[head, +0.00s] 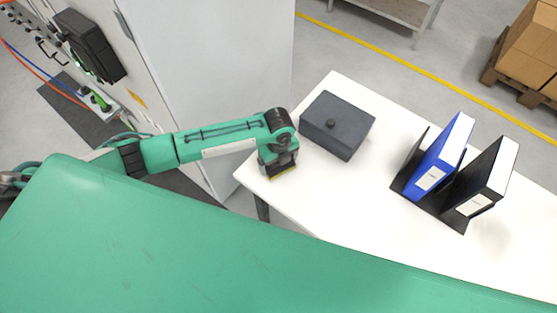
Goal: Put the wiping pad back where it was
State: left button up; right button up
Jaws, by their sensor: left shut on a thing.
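My left arm reaches in from the left. My left gripper (279,166) points down over the left corner of the white table (325,210), beside a dark grey box. The gripper is shut on the wiping pad (283,174), of which only a thin yellowish edge shows below the fingers. The gripper hides the rest of the pad. I cannot tell whether the pad touches the table top. My right gripper is not in view.
The dark grey lidded box (337,124) stands just right of my left gripper. A black rack (436,207) holds a blue binder (444,157) and a black binder (486,177) further right. A grey cabinet (215,70) stands behind my arm. The table's middle is clear.

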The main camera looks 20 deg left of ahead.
pick_arm(q)
jog(key=shift+f, duration=0.1)
jog(key=o, duration=0.7)
notch_tip(320, 180, up, 12)
jog(key=shift+r+b, duration=0.15)
jog(key=shift+b, duration=0.55)
